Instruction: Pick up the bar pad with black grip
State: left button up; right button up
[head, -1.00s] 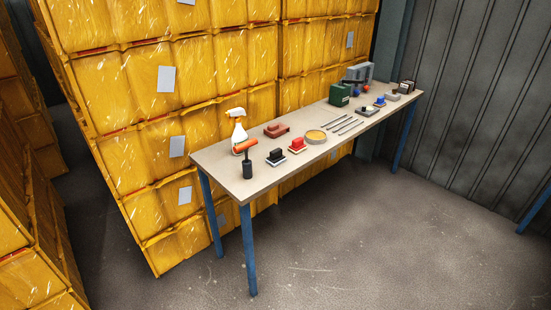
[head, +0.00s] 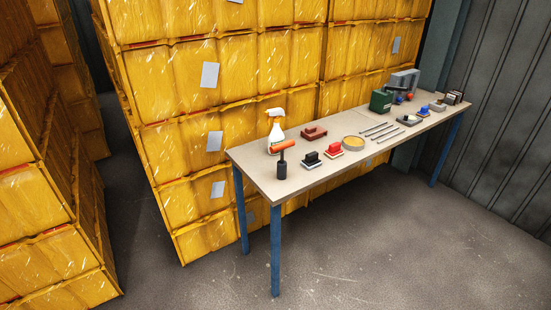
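A small pad with a black grip (head: 312,159) and a pale base sits on the long table (head: 262,176), near its front edge towards the left end. A similar pad with a red grip (head: 334,150) stands just to its right. Neither of my grippers is in view.
A white spray bottle (head: 275,130), a reddish-brown block (head: 313,134), a round tan dish (head: 353,143), several thin rods (head: 383,132) and a green box (head: 381,101) are on the table. The floor in front (head: 400,240) is clear.

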aim_at(312, 160)
jog(key=i+l+u, duration=0.35)
jog(key=l+u, duration=0.15)
jog(key=i+l+u, duration=0.2)
jog(key=l, duration=0.15)
jog(key=i+l+u, duration=0.1)
jog(key=l, duration=0.45)
jog(key=i+l+u, duration=0.1)
jog(key=l, duration=0.4)
